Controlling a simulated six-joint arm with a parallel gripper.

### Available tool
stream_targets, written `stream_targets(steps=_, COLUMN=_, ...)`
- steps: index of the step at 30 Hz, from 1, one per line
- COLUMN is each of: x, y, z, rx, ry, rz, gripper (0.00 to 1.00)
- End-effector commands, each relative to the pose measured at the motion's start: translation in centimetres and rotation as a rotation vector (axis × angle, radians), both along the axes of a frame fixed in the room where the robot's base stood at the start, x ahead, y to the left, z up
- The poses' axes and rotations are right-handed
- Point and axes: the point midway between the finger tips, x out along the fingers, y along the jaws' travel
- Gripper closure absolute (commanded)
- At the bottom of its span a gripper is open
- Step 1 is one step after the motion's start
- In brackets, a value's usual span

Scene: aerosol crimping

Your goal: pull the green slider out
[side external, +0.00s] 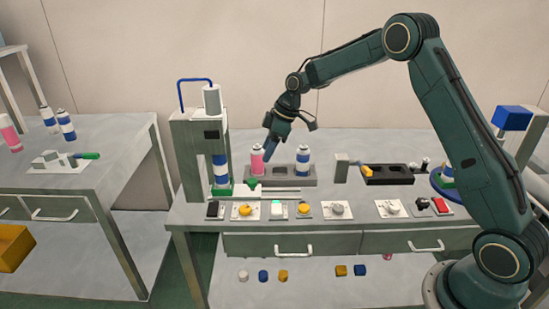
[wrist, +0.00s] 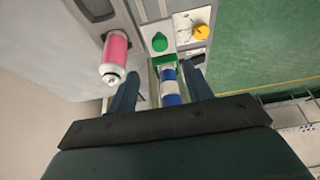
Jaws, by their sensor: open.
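The green slider (side external: 221,189) sits at the base of the grey press (side external: 186,160), with a blue-and-white can (side external: 221,170) standing on it. A green knob (side external: 251,183) is at its front end. In the wrist view the green knob (wrist: 160,42) is ahead of the fingers, and the slider (wrist: 164,60) and can (wrist: 170,85) show between them. My gripper (side external: 267,151) is open and empty, above and apart from the knob, tilted down toward the press. It also shows in the wrist view (wrist: 163,73).
A pink can (side external: 257,163) and another blue-and-white can (side external: 303,160) stand in a grey rack (side external: 280,178) close to my gripper. Buttons and knobs, including a yellow knob (side external: 244,210), line the front edge. A black tray (side external: 388,176) stands to the right.

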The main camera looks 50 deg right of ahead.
Motion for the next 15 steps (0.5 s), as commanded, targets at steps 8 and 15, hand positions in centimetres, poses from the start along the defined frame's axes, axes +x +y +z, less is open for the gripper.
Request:
stream_targets(steps=8, x=1.1, y=1.2, z=-4.0, rx=0.001, ry=0.003, rz=0.001, gripper=0.5)
stream_targets(steps=15, x=2.1, y=2.1, z=-7.3, rx=0.0, ry=0.003, rz=-0.001, gripper=0.5)
